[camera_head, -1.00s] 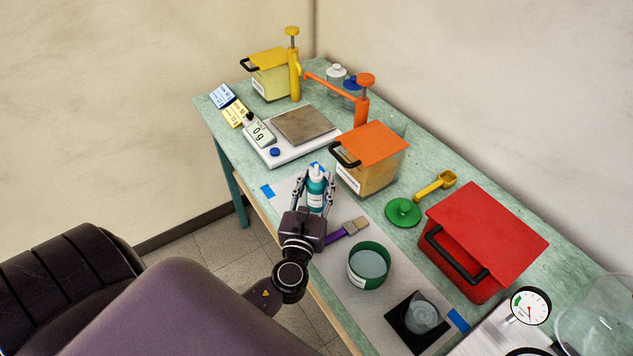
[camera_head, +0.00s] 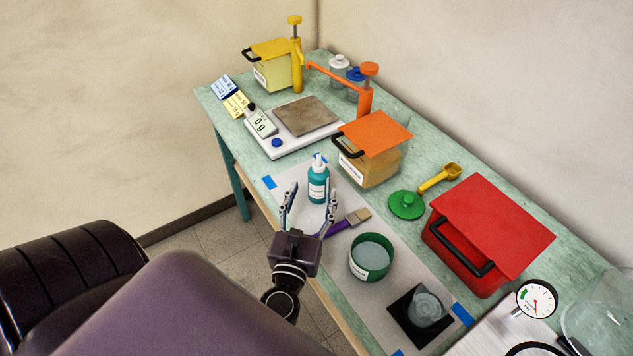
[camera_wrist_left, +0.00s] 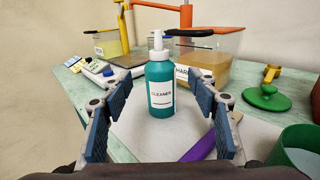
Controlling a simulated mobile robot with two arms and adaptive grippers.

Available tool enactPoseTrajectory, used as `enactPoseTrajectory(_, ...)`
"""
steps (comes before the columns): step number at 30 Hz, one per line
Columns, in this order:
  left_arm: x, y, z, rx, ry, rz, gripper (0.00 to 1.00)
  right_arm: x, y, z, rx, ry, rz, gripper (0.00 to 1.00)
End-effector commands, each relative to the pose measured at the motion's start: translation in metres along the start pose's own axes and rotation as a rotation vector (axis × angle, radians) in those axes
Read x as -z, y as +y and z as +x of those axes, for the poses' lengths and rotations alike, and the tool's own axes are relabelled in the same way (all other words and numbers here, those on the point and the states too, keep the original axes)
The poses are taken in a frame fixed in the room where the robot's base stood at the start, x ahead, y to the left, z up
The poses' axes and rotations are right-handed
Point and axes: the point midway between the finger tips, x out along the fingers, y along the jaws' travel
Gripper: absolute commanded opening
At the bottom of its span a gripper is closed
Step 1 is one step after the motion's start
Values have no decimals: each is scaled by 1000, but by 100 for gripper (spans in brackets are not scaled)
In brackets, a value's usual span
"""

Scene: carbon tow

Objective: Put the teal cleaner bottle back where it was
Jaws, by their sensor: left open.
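The teal cleaner bottle (camera_head: 318,184) with a white nozzle stands upright on the grey mat (camera_head: 291,200), near the mat's far end. It also shows in the left wrist view (camera_wrist_left: 160,88), with its "CLEANER" label facing me. My left gripper (camera_head: 308,208) is open and empty, on the near side of the bottle. In the left wrist view its two fingers (camera_wrist_left: 164,125) are spread wide, with the bottle beyond them and apart from both. My right gripper is not in view.
A purple-handled brush (camera_head: 345,224) lies close to my left gripper's right finger. A green tub (camera_head: 370,260) stands nearer on the mat. The scale (camera_head: 290,143), an orange-lidded box (camera_head: 366,170) and a green lid (camera_head: 406,205) lie around the bottle.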

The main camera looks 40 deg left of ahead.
Motion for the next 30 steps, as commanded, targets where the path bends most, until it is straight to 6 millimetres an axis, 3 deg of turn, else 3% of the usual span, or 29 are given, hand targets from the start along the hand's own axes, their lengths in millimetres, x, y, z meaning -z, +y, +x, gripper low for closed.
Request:
enactPoseTrajectory(4, 3, 0, -26, 0, 3, -1, 54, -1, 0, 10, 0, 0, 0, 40)
enactPoseTrajectory(10, 0, 0, -42, 0, 0, -1, 54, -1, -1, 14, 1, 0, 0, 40)
enactPoseTrajectory(30, 0, 2, -44, -8, 3, -19, 54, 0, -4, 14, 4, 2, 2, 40)
